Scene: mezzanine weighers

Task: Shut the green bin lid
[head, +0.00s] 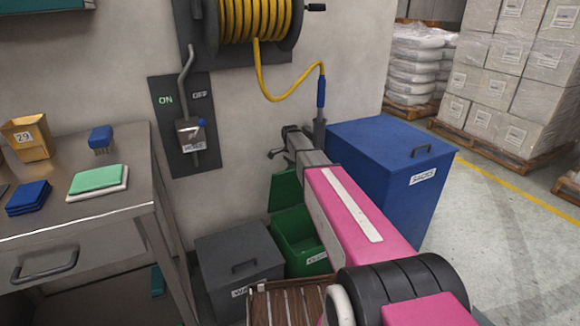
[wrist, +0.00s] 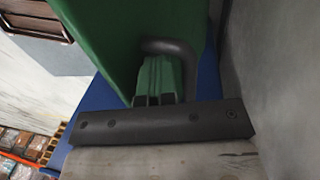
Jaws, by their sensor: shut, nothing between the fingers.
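The green bin (head: 294,243) stands low between a grey bin and a blue bin. Its green lid (head: 285,190) is raised, standing up at the back near the wall. In the wrist view the lid (wrist: 105,35) fills the upper middle, with a dark bent handle (wrist: 178,48) on it. My gripper (head: 275,152) is above the lid in the head view. In the wrist view my gripper's fingers (wrist: 158,75) are shut and empty, close beside the handle; whether they touch it or the lid I cannot tell. My arm hides part of the bin's right side.
The closed grey bin (head: 240,268) is left of the green one and the closed blue bin (head: 385,165) is right. A switch panel (head: 184,125) and hose reel (head: 250,25) hang on the wall. A metal bench (head: 100,210) stands left.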

